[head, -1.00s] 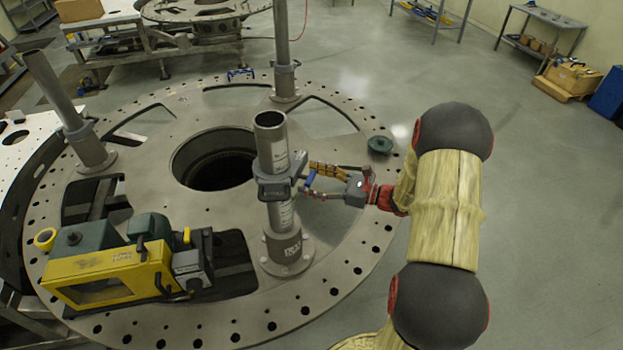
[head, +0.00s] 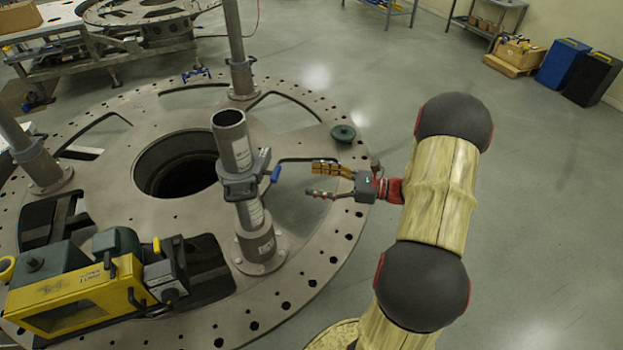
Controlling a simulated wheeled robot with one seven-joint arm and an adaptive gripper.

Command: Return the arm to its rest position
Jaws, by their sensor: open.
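My gripper (head: 318,181) is open and empty in the head view, its two fingers pointing left. It hangs over the right part of the turret plate, to the right of the near post (head: 241,180). A dark clamp (head: 238,185) sits around that post, with a handle with a blue grip (head: 276,174) sticking out to the right. A gap shows between my fingertips and the post. The fingers appear close to the handle, and I cannot tell the exact depth between them. My arm reaches in from the lower right with its joints bent.
The large turret plate (head: 215,318) has a big round hole and several cutouts. Two other posts, one at the back (head: 237,50) and one at the left (head: 33,160), stand on it. A yellow-green machine (head: 80,290) sits front left. The floor (head: 550,220) at the right is clear.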

